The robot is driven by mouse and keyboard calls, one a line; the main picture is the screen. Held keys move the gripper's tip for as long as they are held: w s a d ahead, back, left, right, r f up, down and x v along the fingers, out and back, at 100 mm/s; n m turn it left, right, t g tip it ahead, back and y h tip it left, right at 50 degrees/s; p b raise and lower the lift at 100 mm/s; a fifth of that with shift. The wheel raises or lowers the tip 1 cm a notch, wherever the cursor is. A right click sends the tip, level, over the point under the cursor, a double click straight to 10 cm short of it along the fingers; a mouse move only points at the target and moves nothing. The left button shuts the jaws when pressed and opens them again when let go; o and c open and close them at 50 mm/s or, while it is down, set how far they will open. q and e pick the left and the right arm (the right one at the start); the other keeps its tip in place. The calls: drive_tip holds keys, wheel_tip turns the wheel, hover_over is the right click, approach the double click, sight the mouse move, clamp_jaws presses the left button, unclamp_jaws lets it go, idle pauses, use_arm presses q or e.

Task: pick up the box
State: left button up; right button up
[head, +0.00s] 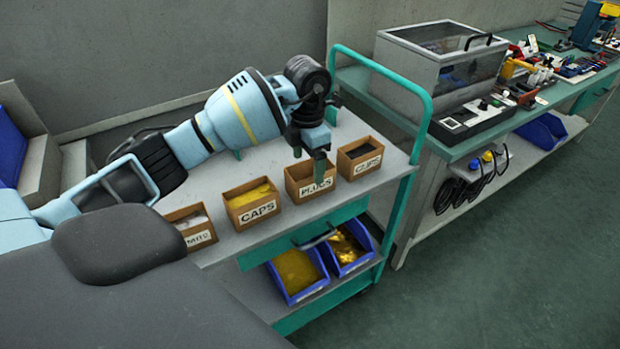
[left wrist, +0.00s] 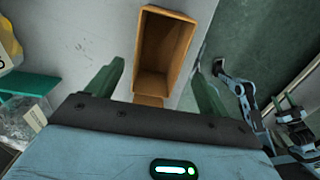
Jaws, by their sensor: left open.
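Several small open cardboard boxes stand in a row on the cart's grey top. The PLUGS box (head: 300,188) is under my left gripper (head: 319,168). The CAPS box (head: 250,211) with yellow contents and the CLIPS box (head: 360,166) with dark contents flank it. Another box (head: 197,238) at the left has its label partly hidden by my arm. In the left wrist view one brown box (left wrist: 165,45) lies between the open fingers of my left gripper (left wrist: 159,82); its inside looks empty. What looks like my right gripper (left wrist: 290,108) shows small at the right.
Blue bins (head: 297,276) with yellow contents sit on the cart's lower shelf. The teal cart rail (head: 418,125) rises at the right end. A workbench (head: 500,120) with a clear-lidded machine (head: 440,65) stands beyond. The floor at the lower right is clear.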

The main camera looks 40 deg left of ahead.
sight(307, 168)
use_arm(q)
drive_tip(key=shift+w+a+f, duration=0.15)
drive_tip(key=shift+f, duration=1.7)
drive_tip(key=c, duration=1)
